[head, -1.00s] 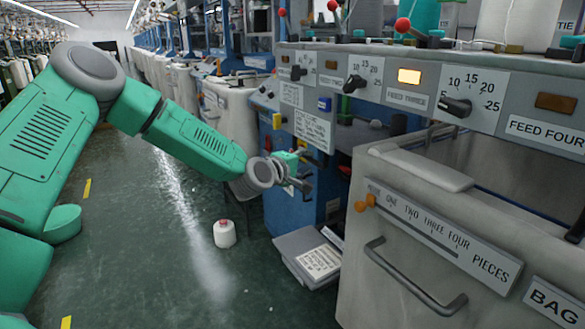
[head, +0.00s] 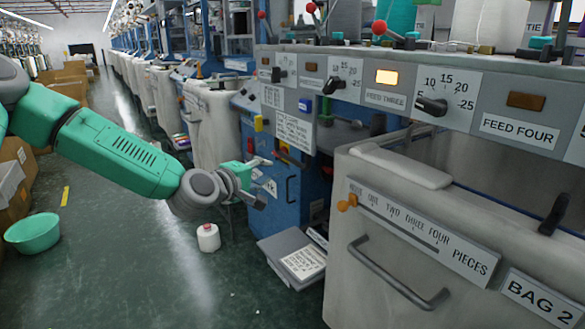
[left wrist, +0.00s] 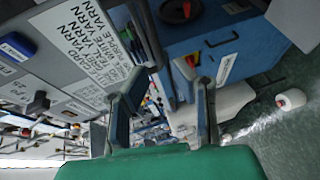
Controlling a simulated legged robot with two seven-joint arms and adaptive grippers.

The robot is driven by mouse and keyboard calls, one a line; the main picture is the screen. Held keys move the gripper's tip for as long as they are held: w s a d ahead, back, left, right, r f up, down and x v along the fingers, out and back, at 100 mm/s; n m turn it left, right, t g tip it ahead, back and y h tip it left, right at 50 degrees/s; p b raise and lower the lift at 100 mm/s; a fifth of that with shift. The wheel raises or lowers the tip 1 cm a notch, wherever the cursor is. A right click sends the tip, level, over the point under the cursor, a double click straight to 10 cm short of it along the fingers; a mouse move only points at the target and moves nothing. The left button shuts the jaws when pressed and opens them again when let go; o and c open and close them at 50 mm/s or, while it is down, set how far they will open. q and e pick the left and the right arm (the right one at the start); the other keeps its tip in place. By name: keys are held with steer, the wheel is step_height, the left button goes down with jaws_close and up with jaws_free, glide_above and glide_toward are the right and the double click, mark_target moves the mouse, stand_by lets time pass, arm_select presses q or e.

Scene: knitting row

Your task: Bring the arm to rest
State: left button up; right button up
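My left arm comes in from the left in green. Its gripper (head: 257,182) hangs in front of the blue machine cabinet, with its two dark fingers spread apart and nothing seen between them. In the left wrist view the gripper (left wrist: 162,95) also shows both fingers apart, with the blue cabinet and labelled panel beyond. My right gripper does not show in either view.
The control panel (head: 510,97) and pale bag 2 bin (head: 375,215) fill the right. A white yarn cone (head: 208,238) and a grey case (head: 290,257) sit on the floor. A green basin (head: 33,233) and cardboard boxes line the left. The aisle between is open.

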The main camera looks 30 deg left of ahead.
arm_select(q)
steer(key=s+d+f+m+g+h+p, duration=0.1)
steer(key=s+d+f+m+g, duration=0.4)
steer(key=f, duration=0.5)
steer(key=s+d+f+m+g+h+p, duration=0.15)
steer(key=s+d+f+m, duration=0.25)
steer(key=s+d+f, duration=0.5)
steer(key=s+f+m+g+y, duration=0.1)
steer(key=s+f+m+g, duration=0.3)
steer(key=s, duration=0.7)
steer(key=s+d+f+m+g+y, duration=0.1)
steer(key=s+f+m+g, duration=0.3)
steer(key=s+f, duration=0.3)
steer(key=s, duration=0.5)
steer(key=shift+d+f+m+g, duration=0.3)
steer(key=shift+f+m+g, duration=0.05)
steer(key=shift+m, duration=0.05)
steer(key=shift+w, duration=0.15)
